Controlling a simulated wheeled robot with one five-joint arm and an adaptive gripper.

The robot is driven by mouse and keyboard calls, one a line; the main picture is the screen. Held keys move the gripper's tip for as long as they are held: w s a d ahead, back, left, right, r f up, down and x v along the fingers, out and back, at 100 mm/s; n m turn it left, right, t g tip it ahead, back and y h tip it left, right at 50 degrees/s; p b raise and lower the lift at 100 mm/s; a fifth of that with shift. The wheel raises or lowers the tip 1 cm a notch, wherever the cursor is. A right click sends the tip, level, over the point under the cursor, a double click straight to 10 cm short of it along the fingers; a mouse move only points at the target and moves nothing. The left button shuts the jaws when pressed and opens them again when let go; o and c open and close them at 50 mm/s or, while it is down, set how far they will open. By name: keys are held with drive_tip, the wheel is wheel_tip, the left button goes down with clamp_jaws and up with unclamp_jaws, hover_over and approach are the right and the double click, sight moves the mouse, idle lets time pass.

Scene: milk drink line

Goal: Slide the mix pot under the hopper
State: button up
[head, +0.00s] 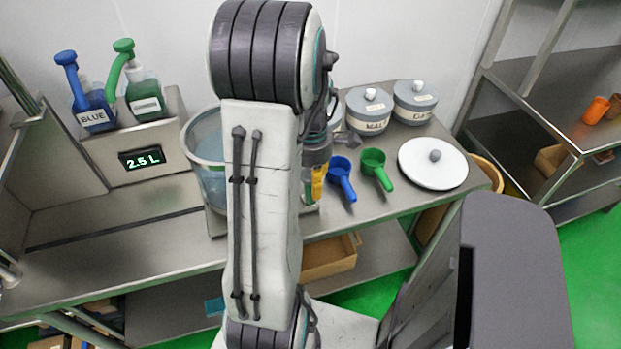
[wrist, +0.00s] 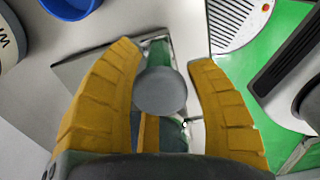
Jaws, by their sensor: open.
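A clear, bluish round pot (head: 203,150), which looks like the mix pot, stands on the metal bench left of my arm. My arm hides its right side. My gripper (head: 318,183) shows only as a bit of yellow finger right of the arm. In the wrist view, my gripper (wrist: 169,75) has its two yellow fingers spread. A round grey knob-like piece (wrist: 160,92) lies between them, with gaps on both sides. I cannot tell which object it belongs to or whether it is touched. I cannot make out a hopper for certain.
A dispenser box (head: 165,150) reading 2.5 L carries blue (head: 90,108) and green (head: 145,95) pump bottles. Lidded canisters (head: 368,110), a blue scoop (head: 342,178), a green scoop (head: 376,168) and a white lid (head: 433,165) lie right of my arm. The bench's front left (head: 120,250) is clear.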

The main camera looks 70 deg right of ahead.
drive_tip(key=shift+d, duration=0.1)
clamp_jaws()
drive_tip(key=shift+w+r, duration=0.1)
drive_tip(key=shift+w, duration=0.05)
